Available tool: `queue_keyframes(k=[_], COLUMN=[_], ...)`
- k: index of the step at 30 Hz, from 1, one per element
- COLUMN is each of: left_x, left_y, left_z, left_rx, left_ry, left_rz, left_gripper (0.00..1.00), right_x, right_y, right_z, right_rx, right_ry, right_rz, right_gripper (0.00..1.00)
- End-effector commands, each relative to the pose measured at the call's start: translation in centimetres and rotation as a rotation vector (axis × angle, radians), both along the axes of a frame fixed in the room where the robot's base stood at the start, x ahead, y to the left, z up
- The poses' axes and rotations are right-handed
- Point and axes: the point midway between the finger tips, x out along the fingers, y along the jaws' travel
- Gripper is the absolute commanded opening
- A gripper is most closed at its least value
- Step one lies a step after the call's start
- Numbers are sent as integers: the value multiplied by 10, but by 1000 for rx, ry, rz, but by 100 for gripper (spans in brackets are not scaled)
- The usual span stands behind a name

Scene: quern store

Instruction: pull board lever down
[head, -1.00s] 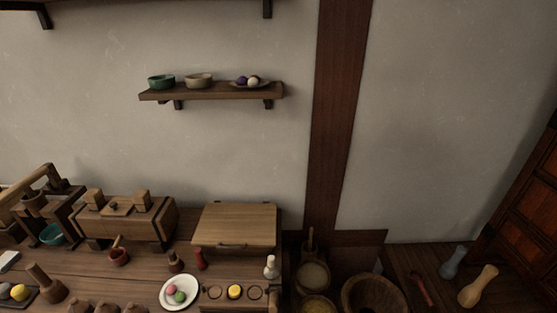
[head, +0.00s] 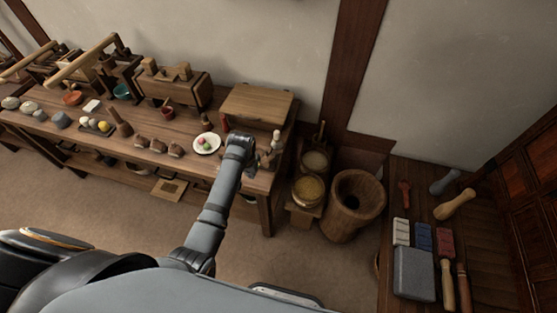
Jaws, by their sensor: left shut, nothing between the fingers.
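Two long wooden beams like lever arms rise at the far left of the table; the nearer lever (head: 80,60) slants up to the right on its wooden frame. I cannot tell whether either is the board lever. A flat board-topped box (head: 257,103) sits at the table's right end. My left gripper (head: 266,160) is shut and empty over the table's front right edge, in front of this box and far right of the beams. Its fingers are small and partly hidden behind the wrist. My right gripper is not in view.
A side bench (head: 405,270) holds tools. Open floor lies in front.

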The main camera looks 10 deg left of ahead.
Motion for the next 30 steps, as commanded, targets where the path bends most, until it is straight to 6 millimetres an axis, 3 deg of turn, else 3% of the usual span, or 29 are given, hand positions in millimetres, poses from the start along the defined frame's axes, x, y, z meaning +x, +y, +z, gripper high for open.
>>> queue_keyframes(k=[1, 6, 9, 13, 20, 23, 30], left_x=[16, 56, 73, 83, 84, 86, 93], left_y=[-7, -26, -37, -45, -46, -46, -46], left_z=[20, 87, 124, 155, 154, 142, 92], left_rx=[-8, -25, -32, -36, -35, -35, -35], left_ry=[0, 18, 28, 38, 45, 46, 46], left_rz=[-2, -12, -21, -29, -31, -31, -31], left_gripper=[0, 0, 0, 0, 0, 0, 0], right_x=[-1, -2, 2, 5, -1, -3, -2], right_y=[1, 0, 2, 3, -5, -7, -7], right_z=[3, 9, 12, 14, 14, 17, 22], right_rx=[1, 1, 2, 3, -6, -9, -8], right_ry=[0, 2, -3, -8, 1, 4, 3], right_rz=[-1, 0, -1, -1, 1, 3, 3], right_gripper=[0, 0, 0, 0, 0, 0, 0])
